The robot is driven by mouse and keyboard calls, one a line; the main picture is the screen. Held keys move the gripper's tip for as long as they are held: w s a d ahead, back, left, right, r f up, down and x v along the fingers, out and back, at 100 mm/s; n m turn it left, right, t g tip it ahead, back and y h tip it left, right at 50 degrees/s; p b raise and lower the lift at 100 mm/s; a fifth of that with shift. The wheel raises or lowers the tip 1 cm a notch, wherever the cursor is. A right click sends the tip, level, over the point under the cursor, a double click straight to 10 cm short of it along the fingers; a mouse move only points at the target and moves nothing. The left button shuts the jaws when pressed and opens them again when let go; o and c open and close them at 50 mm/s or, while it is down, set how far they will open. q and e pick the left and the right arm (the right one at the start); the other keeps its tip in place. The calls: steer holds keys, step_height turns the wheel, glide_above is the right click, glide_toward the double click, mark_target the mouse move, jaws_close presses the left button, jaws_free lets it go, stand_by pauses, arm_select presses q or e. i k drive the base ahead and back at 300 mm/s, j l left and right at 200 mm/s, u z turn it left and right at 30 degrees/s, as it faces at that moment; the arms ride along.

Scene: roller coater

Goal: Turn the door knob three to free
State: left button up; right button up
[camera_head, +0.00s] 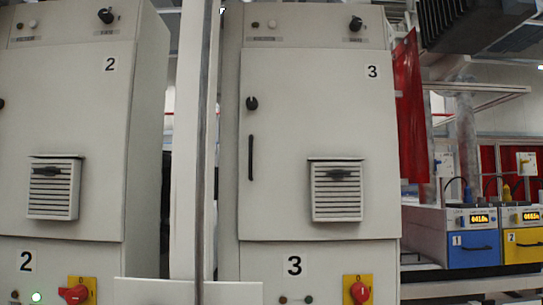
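Cabinet three (290,215) is a tall beige cabinet marked with a 3 on its door and below. A black rotary knob (355,23) sits on its top panel at the right, over a label too small to read. Another round black knob (252,103) is on the left side of its door, above a vertical black handle (251,157). The door looks shut. Which position either knob is set to is too small to tell. Neither of my grippers shows in this view.
Cabinet two (60,130) stands at the left, past a pale vertical post (194,140). A red switch (360,292) on a yellow plate is low on cabinet three. A red curtain (410,110) and blue and yellow boxes (474,250) are at the right.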

mark_target(252, 103)
steer(key=i+l, duration=0.5)
steer(key=l, duration=0.15)
steer(key=i+l, duration=0.55)
steer(key=l, duration=0.15)
steer(key=u, duration=1.65)
